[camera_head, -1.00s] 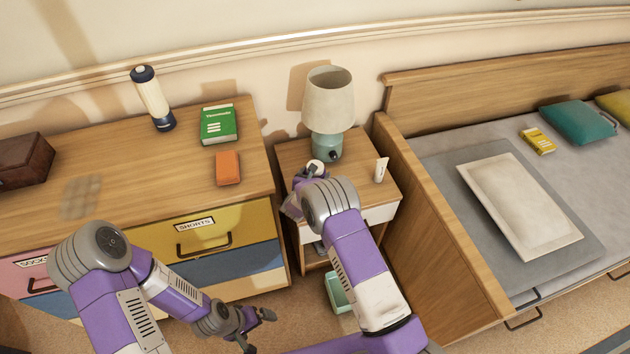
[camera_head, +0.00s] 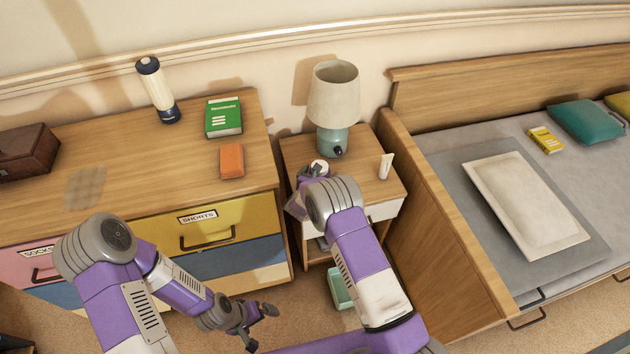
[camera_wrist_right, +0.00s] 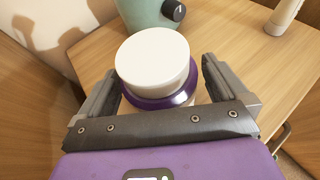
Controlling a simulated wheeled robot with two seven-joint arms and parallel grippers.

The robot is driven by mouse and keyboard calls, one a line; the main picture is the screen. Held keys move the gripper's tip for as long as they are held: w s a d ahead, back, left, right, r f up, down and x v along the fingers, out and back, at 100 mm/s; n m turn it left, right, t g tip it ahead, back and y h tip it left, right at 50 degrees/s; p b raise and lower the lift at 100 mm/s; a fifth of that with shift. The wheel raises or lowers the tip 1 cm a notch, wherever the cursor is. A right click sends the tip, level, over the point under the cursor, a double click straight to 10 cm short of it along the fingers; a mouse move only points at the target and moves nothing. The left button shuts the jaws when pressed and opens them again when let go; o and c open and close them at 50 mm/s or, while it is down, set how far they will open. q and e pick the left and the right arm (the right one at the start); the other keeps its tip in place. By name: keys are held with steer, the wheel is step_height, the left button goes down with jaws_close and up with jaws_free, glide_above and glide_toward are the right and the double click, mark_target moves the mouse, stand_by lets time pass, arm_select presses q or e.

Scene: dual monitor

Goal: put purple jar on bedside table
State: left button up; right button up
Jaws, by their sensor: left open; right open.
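The purple jar (camera_wrist_right: 153,70) has a white lid and a purple body, and stands upright on the bedside table (camera_wrist_right: 232,45) in the right wrist view. In the head view only the jar's white lid (camera_head: 320,165) shows beyond my right gripper (camera_head: 312,172). The bedside table (camera_head: 376,187) stands between the dresser and the bed. In the right wrist view my right gripper (camera_wrist_right: 160,92) is open, with its fingers on either side of the jar; I cannot tell whether they touch it. My left gripper (camera_head: 258,325) is open and empty, low in front of the dresser.
A lamp (camera_head: 333,105) stands behind the jar, close to it. A white tube (camera_head: 386,166) stands at the table's right. The dresser (camera_head: 110,150) is on the left, the bed side panel (camera_head: 440,230) on the right. A green bin (camera_head: 340,288) is on the floor below.

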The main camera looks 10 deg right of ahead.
steer(key=p+v, duration=0.3)
steer(key=v, duration=0.8)
steer(key=s+d+f+m+g+y, duration=0.1)
steer(key=s+d+f+m+g, duration=0.2)
steer(key=s, duration=0.4)
steer(key=s+f+m+g+y, duration=0.1)
steer(key=s+f+m+g, duration=0.2)
steer(key=s+f+g, duration=0.3)
steer(key=s+d+f+m+g, duration=0.2)
steer(key=s+m+g, duration=0.1)
steer(key=s, duration=0.5)
steer(key=s+a+r+m+y, duration=0.1)
steer(key=s+a+m+y, duration=0.3)
steer(key=m, duration=0.7)
steer(key=s+a+r+m+t+y, duration=0.1)
steer(key=s+a+m+y, duration=0.3)
steer(key=s+m, duration=0.3)
steer(key=m+y, duration=0.1)
steer(key=m, duration=0.4)
